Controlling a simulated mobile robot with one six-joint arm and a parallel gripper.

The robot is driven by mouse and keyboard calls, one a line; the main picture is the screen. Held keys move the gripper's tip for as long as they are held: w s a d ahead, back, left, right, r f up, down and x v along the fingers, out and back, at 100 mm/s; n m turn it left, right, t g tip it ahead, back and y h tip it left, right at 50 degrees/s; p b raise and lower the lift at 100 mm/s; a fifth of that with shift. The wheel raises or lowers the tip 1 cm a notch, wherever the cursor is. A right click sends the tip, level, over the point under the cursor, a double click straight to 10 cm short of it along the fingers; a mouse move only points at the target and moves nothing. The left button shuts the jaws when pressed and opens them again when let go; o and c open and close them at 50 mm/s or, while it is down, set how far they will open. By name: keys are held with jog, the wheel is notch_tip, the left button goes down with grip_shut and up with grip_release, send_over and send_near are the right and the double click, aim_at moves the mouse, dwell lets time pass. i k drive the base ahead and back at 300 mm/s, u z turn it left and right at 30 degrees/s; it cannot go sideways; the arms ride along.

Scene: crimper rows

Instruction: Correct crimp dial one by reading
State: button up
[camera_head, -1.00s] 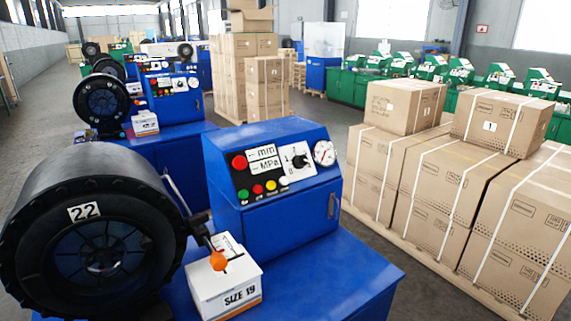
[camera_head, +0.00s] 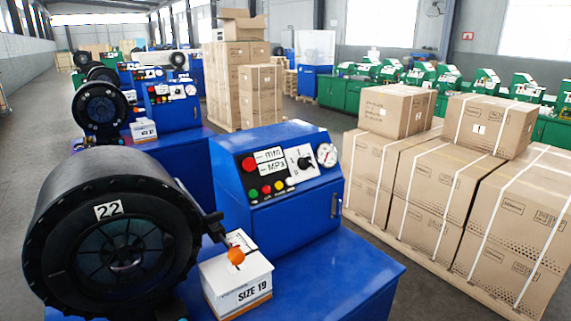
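The nearest blue crimping machine (camera_head: 345,270) fills the lower middle. Its control box (camera_head: 290,222) carries a black dial knob (camera_head: 304,161) on a white plate, too small to read the setting. Beside it are a round white gauge (camera_head: 327,155) and a display panel (camera_head: 262,159) marked mm and MPa, with no digits I can make out. The black crimp head (camera_head: 105,235) bears a tag "22" (camera_head: 108,210). My gripper is not in view.
More blue crimpers (camera_head: 172,100) stand in a row behind. Strapped cartons on a pallet (camera_head: 470,205) stand at the right, with another carton stack (camera_head: 235,85) further back. Green machines (camera_head: 345,92) line the far right. Grey floor is open at the far left and between the rows.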

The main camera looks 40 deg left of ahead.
aim_at(303, 163)
jog(key=z, duration=0.1)
jog(key=k, duration=0.2)
jog(key=u, duration=2.35)
jog(key=k, duration=0.6)
jog(key=z, duration=0.2)
jog(key=i, duration=0.6)
jog(key=u, duration=0.05)
